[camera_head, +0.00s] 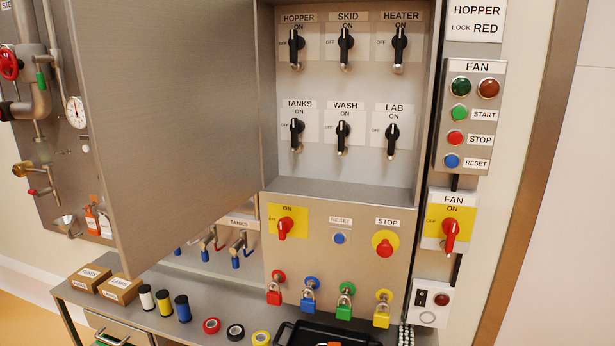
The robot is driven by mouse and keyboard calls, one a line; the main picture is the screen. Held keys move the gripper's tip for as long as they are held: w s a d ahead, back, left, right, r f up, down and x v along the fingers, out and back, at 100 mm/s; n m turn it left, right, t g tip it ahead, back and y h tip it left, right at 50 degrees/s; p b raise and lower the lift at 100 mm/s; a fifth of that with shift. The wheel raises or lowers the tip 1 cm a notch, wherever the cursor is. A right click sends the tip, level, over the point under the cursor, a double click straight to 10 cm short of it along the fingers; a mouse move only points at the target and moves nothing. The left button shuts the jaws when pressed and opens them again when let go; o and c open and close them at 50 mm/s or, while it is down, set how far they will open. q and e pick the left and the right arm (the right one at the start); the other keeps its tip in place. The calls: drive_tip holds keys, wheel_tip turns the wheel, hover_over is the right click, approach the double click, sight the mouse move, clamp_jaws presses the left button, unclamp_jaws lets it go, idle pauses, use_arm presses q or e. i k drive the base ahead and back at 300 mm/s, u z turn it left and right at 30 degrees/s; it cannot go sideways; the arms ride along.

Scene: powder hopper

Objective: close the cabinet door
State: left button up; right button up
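The cabinet door (175,115) is a large grey metal panel, standing wide open and swung out to the left of the cabinet. Its hinge side meets the cabinet's left edge. The open cabinet (345,85) shows two rows of black rotary switches, labelled HOPPER, SKID, HEATER above and TANKS, WASH, LAB below. No handle shows on the visible face of the door. Neither of my grippers is in view.
A lower panel (345,225) carries a red switch, a stop button and coloured padlocks. The bench (215,285) below holds boxes, spools, tape rolls and a black tray (310,335). A FAN control box (470,115) is mounted at right. Pipes and a gauge (76,112) are at left.

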sight(168, 90)
drive_tip(key=u, duration=2.1)
drive_tip(key=i, duration=1.85)
drive_tip(key=z, duration=3.15)
